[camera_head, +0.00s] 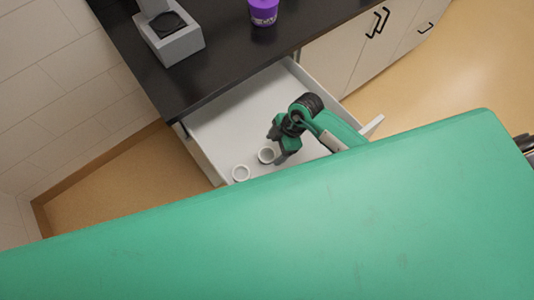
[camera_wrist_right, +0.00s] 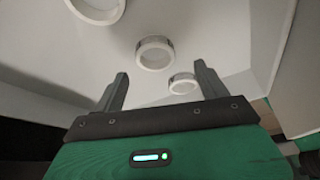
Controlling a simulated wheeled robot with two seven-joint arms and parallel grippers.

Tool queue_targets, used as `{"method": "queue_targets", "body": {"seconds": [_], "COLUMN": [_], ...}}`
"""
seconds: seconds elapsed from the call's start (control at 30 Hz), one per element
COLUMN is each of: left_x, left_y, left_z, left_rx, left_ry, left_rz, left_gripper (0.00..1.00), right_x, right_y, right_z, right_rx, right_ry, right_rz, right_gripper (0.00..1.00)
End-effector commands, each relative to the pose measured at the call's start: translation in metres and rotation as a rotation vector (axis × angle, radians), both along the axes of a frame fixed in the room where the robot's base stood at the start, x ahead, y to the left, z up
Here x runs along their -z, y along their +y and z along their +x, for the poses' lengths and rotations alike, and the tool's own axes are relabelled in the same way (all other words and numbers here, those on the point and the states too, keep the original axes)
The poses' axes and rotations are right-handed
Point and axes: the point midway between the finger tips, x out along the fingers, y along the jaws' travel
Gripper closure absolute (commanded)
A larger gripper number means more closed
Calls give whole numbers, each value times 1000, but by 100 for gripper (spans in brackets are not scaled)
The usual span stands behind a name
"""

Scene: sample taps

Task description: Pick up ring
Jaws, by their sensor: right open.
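Two white rings lie in the open white drawer (camera_head: 230,120) in the head view, one ring (camera_head: 267,155) beside my right gripper (camera_head: 279,141) and another ring (camera_head: 241,173) further left. The right wrist view shows three rings: a large ring (camera_wrist_right: 97,11) cut by the top edge, a middle ring (camera_wrist_right: 154,65) with a metallic-looking inner wall, and a smaller ring (camera_wrist_right: 183,87). My right gripper (camera_wrist_right: 162,84) is open in this view, its fingers apart with nothing held. The middle and smaller rings appear between the finger directions, beyond the tips. My left gripper is not in view.
A dark countertop (camera_head: 225,60) runs behind the drawer, with a grey machine (camera_head: 172,42) and a purple cup (camera_head: 263,13) on it. White cabinets (camera_head: 345,50) with black handles stand to the right. A large green surface of mine covers the lower head view.

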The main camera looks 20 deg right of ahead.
Motion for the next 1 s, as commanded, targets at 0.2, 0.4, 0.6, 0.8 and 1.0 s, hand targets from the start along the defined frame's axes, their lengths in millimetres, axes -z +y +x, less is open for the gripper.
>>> {"method": "queue_targets", "body": {"seconds": [0.2,0.4,0.6,0.8,1.0], "left_x": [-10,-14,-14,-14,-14], "left_y": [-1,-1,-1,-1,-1], "left_z": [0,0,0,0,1], "left_rx": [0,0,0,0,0], "left_ry": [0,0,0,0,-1], "left_rz": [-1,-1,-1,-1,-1], "left_gripper": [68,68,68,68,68], "right_x": [18,42,48,48,48], "right_y": [9,18,20,20,20], "right_z": [5,8,8,8,8], "right_rx": [0,0,0,0,0], "right_ry": [2,2,0,0,0], "right_rz": [2,2,0,1,1], "right_gripper": [25,25,25,41,72]}}
